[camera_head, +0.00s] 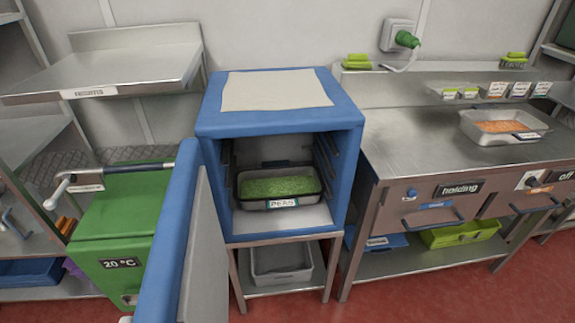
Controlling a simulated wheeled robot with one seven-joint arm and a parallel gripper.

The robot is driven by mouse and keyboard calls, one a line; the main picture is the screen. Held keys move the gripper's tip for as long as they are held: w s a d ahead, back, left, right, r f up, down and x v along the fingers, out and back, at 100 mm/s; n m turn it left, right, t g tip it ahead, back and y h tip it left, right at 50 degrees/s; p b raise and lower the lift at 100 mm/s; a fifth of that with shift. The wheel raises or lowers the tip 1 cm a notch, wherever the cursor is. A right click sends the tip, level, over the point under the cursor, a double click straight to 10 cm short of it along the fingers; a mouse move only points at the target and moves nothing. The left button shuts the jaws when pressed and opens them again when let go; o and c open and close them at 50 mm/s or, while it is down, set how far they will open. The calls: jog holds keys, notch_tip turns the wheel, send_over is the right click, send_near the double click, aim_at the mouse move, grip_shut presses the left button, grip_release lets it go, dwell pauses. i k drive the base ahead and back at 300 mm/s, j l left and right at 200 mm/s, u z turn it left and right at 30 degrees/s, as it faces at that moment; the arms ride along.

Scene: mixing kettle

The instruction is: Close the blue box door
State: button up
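The blue box (350,165) stands on a metal stand in the middle of the head view, with a white sheet on its top. Its front is open, and a tray of green peas (278,187) labelled "PEAS" sits inside. The blue box door (165,255) is swung wide open on the left side, its edge toward me and its grey inner face turned right. The lower part of the door runs out of the picture. My gripper is not in view.
A green container (125,235) showing "20 °C" stands just left of the door. A steel counter (400,150) labelled "holding" stands to the right, with a food tray (503,127) on it. A grey bin (280,265) sits beneath the box. Red floor (400,295) is clear at front right.

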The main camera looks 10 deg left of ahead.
aim_at(186, 279)
jog(key=i+j+u, duration=0.1)
jog(key=u, duration=0.25)
jog(key=i+u, duration=0.1)
jog(key=u, duration=0.25)
jog(key=i+j+u, duration=0.1)
jog(key=u, duration=0.25)
jog(key=k+j+u, duration=0.1)
jog(key=k+j, duration=0.15)
jog(key=k, duration=0.15)
